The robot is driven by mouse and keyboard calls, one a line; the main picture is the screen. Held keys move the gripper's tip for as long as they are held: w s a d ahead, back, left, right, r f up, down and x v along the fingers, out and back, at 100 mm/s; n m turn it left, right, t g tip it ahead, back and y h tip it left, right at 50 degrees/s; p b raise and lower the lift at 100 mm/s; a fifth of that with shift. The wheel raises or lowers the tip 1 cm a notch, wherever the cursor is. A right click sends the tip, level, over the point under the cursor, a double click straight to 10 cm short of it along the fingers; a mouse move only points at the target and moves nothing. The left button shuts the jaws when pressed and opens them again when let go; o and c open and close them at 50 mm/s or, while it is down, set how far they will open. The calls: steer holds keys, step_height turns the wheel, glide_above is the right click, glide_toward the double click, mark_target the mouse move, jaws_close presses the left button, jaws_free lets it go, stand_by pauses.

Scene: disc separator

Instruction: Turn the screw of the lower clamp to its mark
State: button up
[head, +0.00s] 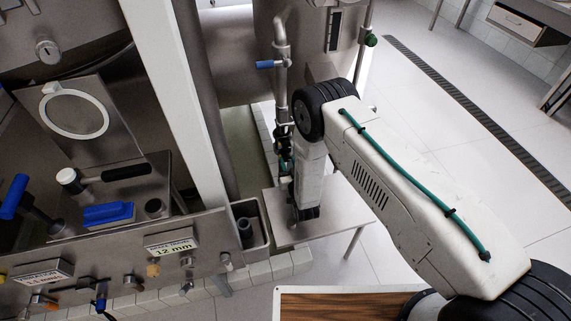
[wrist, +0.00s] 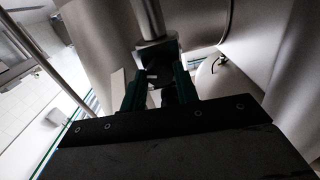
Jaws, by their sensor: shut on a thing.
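My gripper (head: 285,163) is at the lower part of a vertical steel pipe (head: 281,80) in the head view, partly hidden by my arm. In the wrist view my gripper (wrist: 160,97) has its two green-edged fingers closed on a small dark part directly below a pipe end (wrist: 150,20). That part is at the place of the lower clamp's screw, but it is in shadow and mostly covered by the fingers. A dark collar or clamp (wrist: 158,52) sits around the pipe just beyond the fingertips. I cannot make out the mark.
A blue-handled valve (head: 268,64) is higher on the pipe. A small steel table (head: 330,212) stands below my wrist. A bench with tools and a blue brush (head: 108,214) is at left. Large steel vessels (head: 235,50) stand close behind the pipe. Open floor lies at right.

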steer(key=m, duration=0.4)
steer(key=shift+s+a, duration=0.15)
steer(key=shift+a, duration=0.05)
steer(key=m, duration=1.6)
steer(key=shift+m, duration=0.3)
steer(key=m, duration=0.3)
steer(key=shift+d+m, duration=0.1)
steer(key=shift+m, duration=0.3)
steer(key=m, duration=0.4)
steer(key=shift+m, duration=2)
steer(key=shift+s+f, duration=0.1)
